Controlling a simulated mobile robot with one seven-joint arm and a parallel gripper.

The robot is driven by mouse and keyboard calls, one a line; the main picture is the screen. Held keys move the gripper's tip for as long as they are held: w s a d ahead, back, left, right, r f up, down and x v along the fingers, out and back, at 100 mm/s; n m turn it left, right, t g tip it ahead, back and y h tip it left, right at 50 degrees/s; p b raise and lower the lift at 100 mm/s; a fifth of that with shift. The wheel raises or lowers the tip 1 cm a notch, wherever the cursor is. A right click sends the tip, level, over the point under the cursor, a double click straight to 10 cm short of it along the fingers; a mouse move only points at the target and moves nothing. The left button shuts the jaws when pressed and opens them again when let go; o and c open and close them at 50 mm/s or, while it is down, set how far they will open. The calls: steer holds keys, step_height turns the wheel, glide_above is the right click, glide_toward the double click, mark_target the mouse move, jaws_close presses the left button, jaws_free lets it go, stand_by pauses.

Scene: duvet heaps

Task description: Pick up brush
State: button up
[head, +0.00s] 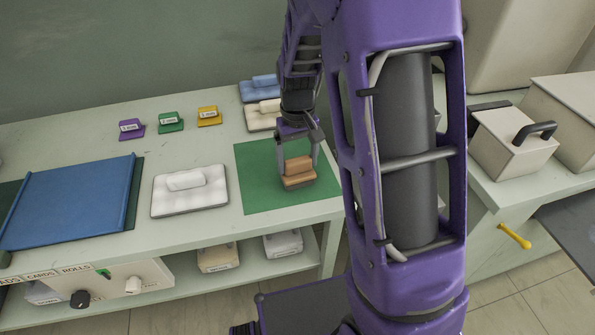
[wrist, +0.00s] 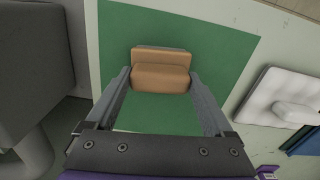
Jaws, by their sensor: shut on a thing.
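The brush (head: 298,174) is a tan-brown block with a raised grip along its top. It is over the green mat (head: 255,190), and I cannot tell whether it touches the mat. My gripper (head: 298,160) points down from above, with one finger on each side of the brush, shut on it. In the wrist view, the brush (wrist: 160,72) sits between the fingertips, with the green mat (wrist: 225,45) behind it.
A white pad with a grip (head: 190,192) lies left of the mat. Cream and blue pads (head: 262,118) lie behind my gripper. Purple, green and yellow labelled blocks (head: 171,122) stand farther back. A blue roller board (head: 70,205) is at left. Lidded boxes (head: 513,140) stand right.

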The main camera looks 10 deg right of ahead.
mark_target(299, 162)
steer(key=shift+r, duration=0.1)
step_height(299, 162, up, 10)
steer(key=shift+f+p, duration=0.1)
steer(key=shift+p, duration=0.85)
steer(key=o, duration=0.8)
steer(key=c, duration=0.5)
steer(key=shift+m, duration=0.6)
steer(key=f+p, duration=0.1)
steer(key=f, duration=0.1)
steer(key=s+f+p, duration=0.1)
steer(key=f, duration=0.2)
steer(key=shift+c, duration=0.2)
steer(key=shift+s+f, duration=0.15)
